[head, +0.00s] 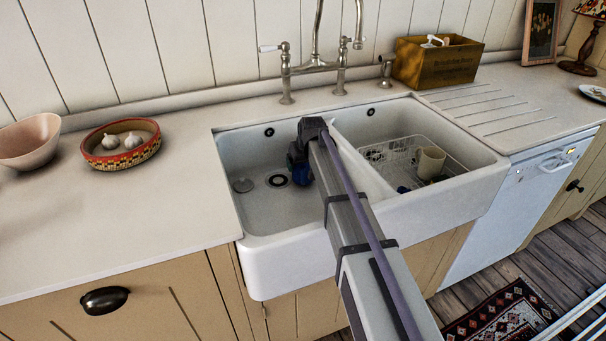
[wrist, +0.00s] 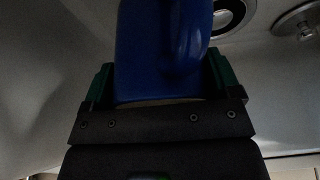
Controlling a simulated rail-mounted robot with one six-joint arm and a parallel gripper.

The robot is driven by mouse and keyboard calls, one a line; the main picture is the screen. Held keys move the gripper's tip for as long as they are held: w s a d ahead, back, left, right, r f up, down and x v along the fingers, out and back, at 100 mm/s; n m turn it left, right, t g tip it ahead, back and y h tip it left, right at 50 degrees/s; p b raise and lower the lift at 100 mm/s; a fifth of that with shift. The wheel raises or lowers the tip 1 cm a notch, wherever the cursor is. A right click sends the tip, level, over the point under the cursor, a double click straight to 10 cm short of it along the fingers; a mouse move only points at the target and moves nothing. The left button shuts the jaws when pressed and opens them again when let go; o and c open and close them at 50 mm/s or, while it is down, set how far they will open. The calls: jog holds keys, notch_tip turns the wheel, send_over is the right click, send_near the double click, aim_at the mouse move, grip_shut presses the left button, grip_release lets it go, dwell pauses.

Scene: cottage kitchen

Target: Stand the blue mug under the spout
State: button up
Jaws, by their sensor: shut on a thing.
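The blue mug (head: 301,174) is in the left basin of the white sink (head: 290,262), partly hidden behind the end of my arm. In the wrist view the mug (wrist: 160,50) sits between the green fingers of my gripper (wrist: 162,78), which is shut on it. I cannot tell whether the mug touches the basin floor. The metal tap (head: 315,62) stands behind the sink, near its middle divider. Its spout's upper part is cut off by the top of the picture.
A drain (head: 277,181) and a round plug (head: 243,185) are in the left basin. The right basin holds a white wire rack (head: 391,150) with a cream mug (head: 430,162). A bowl of garlic (head: 121,158) and a pink bowl (head: 29,141) stand on the left counter.

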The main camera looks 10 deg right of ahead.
jog(key=shift+f, duration=0.85)
jog(key=shift+r, duration=0.3)
jog(key=shift+f, duration=0.15)
jog(key=o, duration=0.9)
jog(key=shift+o, duration=0.2)
jog(key=shift+s+r+p, duration=0.1)
jog(key=shift+r+p, duration=0.35)
jog(key=shift+p, duration=0.05)
jog(key=p+v, duration=1)
jog(key=v, duration=0.1)
